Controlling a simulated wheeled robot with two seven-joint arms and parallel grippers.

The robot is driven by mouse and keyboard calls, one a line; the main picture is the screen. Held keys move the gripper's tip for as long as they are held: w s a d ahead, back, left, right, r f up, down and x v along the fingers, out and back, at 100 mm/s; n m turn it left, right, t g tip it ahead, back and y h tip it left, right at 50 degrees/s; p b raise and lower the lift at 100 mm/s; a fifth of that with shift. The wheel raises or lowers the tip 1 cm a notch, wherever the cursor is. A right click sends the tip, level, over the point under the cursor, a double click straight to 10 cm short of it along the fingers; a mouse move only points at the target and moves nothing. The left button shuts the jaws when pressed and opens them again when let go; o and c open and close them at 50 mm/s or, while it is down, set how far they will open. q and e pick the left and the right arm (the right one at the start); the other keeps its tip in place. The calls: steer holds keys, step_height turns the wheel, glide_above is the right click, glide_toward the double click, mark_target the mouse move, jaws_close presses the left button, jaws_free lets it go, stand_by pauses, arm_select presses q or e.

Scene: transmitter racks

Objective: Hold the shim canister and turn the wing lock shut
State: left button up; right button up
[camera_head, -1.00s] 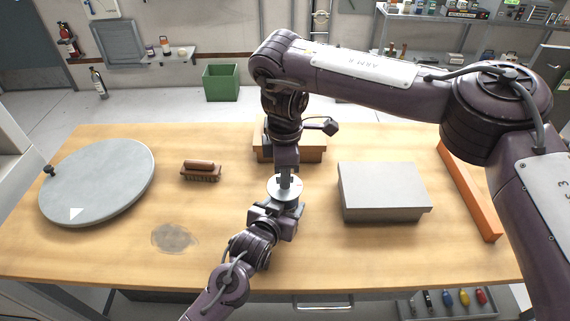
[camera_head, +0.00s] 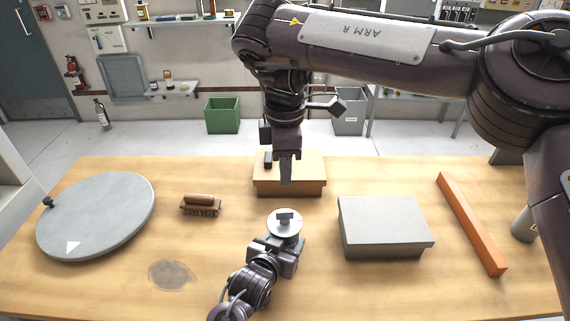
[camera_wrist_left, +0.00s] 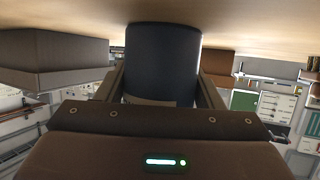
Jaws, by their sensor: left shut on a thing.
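The shim canister shows its round pale lid (camera_head: 272,226) from above in the head view. The small grey wing lock (camera_head: 285,216) stands on the lid's middle, its bar running roughly left to right. In the left wrist view the canister's body (camera_wrist_left: 162,62) is a dark blue-grey cylinder between the fingers. My left gripper (camera_head: 284,246) is shut on the canister from the front and hides most of its body in the head view. My right gripper (camera_head: 287,170) points down above and behind the lid, apart from the wing lock.
A grey box (camera_head: 385,225) stands to the right of the canister, and a brown box (camera_head: 290,187) behind it. An orange bar (camera_head: 470,222) lies at the right. The table between brush and canister is clear.

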arm_select(q)
steer(key=o, duration=1.3)
steer(key=shift+s, duration=0.1)
